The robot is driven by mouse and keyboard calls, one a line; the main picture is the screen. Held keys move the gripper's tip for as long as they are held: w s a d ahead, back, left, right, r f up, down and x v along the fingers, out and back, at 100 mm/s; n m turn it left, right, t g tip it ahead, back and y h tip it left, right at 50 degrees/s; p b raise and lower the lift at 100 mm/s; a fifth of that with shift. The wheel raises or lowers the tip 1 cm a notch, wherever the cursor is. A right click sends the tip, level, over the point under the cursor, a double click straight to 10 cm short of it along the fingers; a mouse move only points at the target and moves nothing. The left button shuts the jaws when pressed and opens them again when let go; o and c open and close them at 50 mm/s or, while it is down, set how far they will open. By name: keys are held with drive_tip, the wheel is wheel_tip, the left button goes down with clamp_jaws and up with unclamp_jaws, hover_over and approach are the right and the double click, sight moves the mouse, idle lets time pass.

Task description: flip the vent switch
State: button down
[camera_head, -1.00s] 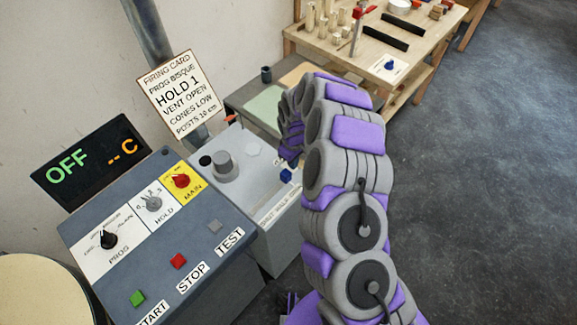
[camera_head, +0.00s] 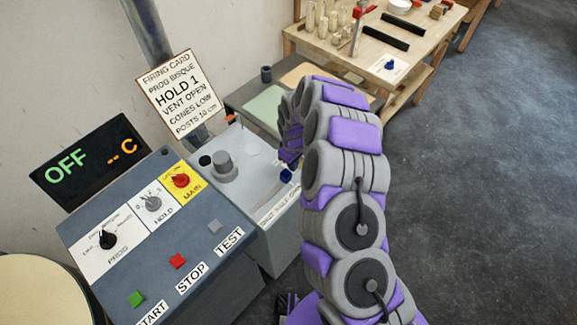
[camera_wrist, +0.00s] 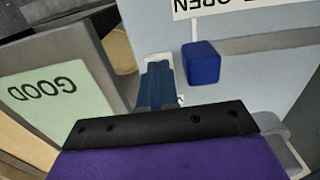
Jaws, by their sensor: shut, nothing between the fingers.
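A blue block-shaped knob (camera_wrist: 201,62), which looks like the vent switch handle, sits beside a thin white line under a label ending in OPEN in the wrist view. In the head view it is a small blue spot (camera_head: 286,175) on the grey box top, just left of my arm. My gripper (camera_wrist: 158,68) is shut and empty, its dark blue fingers pressed together. They are left of the knob in the wrist view, with a visible gap, over a small white piece (camera_wrist: 159,58). In the head view my arm hides the fingertips.
The grey box (camera_head: 245,190) has a round grey knob (camera_head: 223,164) on top. The control panel (camera_head: 140,225) stands to its left. A green GOOD card (camera_wrist: 55,90) lies beside the box. A wooden workbench (camera_head: 400,65) stands behind; floor on the right is clear.

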idle(0.3)
drive_tip(key=shift+r+p, duration=0.95)
drive_tip(key=shift+r, duration=2.5)
drive_tip(key=s+d+r+m, duration=0.2)
drive_tip(key=s+d+r, duration=0.2)
drive_tip(key=s+r, duration=0.5)
drive_tip(key=s+d+r+m, duration=0.25)
drive_tip(key=s+r, duration=0.45)
drive_tip(key=r, duration=0.5)
drive_tip(key=s+d+r+m, duration=0.1)
drive_tip(key=s+d+m, duration=0.1)
drive_tip(key=s, duration=0.6)
drive_tip(key=s+d+r+m+g, duration=0.1)
drive_tip(key=s+d, duration=0.3)
drive_tip(key=s, duration=0.4)
drive_tip(key=s+d+r+m, duration=0.3)
drive_tip(key=s, duration=0.4)
drive_tip(key=shift+s+d+r+g, duration=0.2)
drive_tip(key=shift+s+d+g, duration=0.2)
